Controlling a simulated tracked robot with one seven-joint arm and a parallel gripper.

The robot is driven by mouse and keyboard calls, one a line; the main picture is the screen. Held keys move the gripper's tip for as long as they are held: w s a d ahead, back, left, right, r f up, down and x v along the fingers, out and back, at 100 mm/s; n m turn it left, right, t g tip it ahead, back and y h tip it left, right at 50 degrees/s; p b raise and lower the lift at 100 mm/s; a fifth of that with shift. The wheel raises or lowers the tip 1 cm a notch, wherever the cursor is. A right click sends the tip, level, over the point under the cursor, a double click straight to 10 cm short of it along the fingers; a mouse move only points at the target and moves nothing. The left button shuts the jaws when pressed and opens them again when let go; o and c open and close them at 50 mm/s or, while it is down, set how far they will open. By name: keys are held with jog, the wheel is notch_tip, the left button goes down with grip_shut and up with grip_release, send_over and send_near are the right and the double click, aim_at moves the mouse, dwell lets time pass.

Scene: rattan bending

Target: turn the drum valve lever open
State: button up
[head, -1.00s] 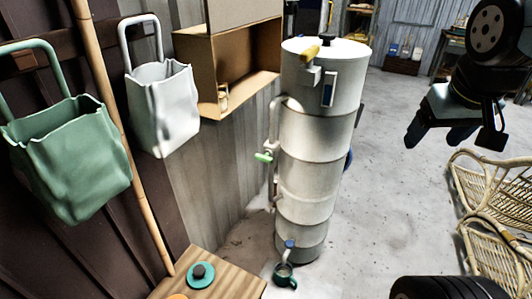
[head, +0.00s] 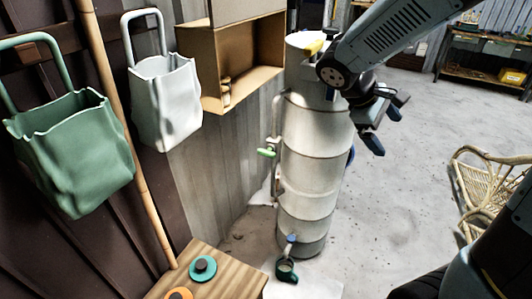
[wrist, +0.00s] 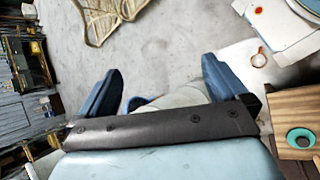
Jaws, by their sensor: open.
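The tall pale drum (head: 308,160) stands beside the wall, its upper right partly hidden by my arm. A green lever (head: 267,153) sticks out from the pipe on its left side. A blue-topped tap (head: 291,239) sits low on its front, and a yellow handle (head: 314,47) is at its top. I cannot tell which is the valve lever the task names. My gripper (head: 387,121) is open and empty, just right of the drum's upper part and apart from these handles. In the wrist view my gripper (wrist: 163,78) shows two spread blue fingers with a pale rounded surface partly behind them.
A dark green mug (head: 286,270) stands below the tap. A wooden table (head: 228,283) with round discs is at the lower left. Green (head: 72,150) and white (head: 165,100) bags hang left. A cardboard box (head: 200,65) is behind. Rattan frames (head: 475,190) lie right; floor between is clear.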

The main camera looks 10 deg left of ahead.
jog(key=w+a+f+n+t+h, duration=0.3)
jog(key=w+a+f+n, duration=0.2)
jog(key=w+a, duration=0.15)
jog(key=n+t+y, duration=0.5)
jog(key=n+t, duration=0.7)
jog(key=n, duration=0.4)
send_near(265, 155)
jog(key=x, duration=1.1)
jog(key=shift+w+r, duration=0.1)
jog(key=shift+w, duration=0.05)
